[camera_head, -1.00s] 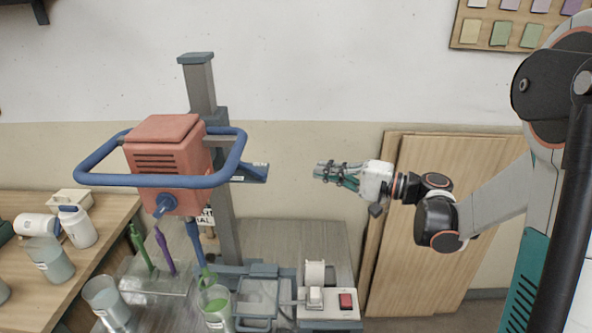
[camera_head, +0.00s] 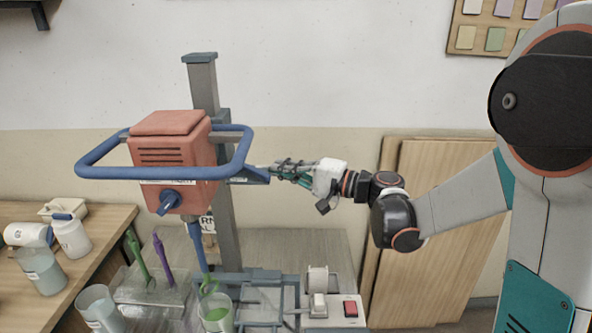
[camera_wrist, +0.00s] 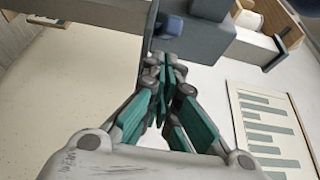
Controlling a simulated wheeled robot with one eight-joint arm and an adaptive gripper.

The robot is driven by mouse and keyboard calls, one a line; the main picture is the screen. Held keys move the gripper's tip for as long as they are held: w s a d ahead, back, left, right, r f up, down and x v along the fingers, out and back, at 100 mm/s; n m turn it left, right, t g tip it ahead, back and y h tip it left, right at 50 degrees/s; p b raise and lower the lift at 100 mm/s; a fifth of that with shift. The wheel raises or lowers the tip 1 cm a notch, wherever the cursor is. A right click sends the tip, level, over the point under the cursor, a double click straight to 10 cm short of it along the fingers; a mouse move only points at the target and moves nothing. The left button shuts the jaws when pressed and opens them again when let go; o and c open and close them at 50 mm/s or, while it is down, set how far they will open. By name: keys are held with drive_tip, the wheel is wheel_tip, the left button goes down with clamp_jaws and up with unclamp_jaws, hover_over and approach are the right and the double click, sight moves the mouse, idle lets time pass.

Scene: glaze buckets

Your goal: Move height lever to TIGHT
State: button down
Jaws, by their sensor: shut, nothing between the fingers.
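The red mixer head (camera_head: 172,158) hangs on a grey upright column (camera_head: 226,215) and has a blue loop handle around it. A blue-grey lever (camera_head: 250,176) with a small pale label, apparently the height lever, sticks out right of the column. The label is too small to read. My gripper (camera_head: 276,172) is shut and empty, its fingertips at the lever's right end; I cannot tell if they touch. In the wrist view my closed fingers (camera_wrist: 166,72) point at a blue-grey block (camera_wrist: 200,38) with a dark blue knob (camera_wrist: 169,24) beside it.
Below stand a cup of green glaze (camera_head: 216,316), a stirrer rack (camera_head: 150,292) and a switch box with a red switch (camera_head: 350,308). Jars stand on the wooden table (camera_head: 110,218) at left. Wooden boards (camera_head: 440,220) lean behind my arm.

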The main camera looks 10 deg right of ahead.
drive_tip(key=shift+s+a, duration=0.2)
drive_tip(key=shift+a, duration=0.2)
drive_tip(key=shift+f, duration=0.1)
drive_tip(key=shift+s+a, duration=0.7)
drive_tip(key=shift+s, duration=0.2)
drive_tip(key=shift+w+f, duration=0.1)
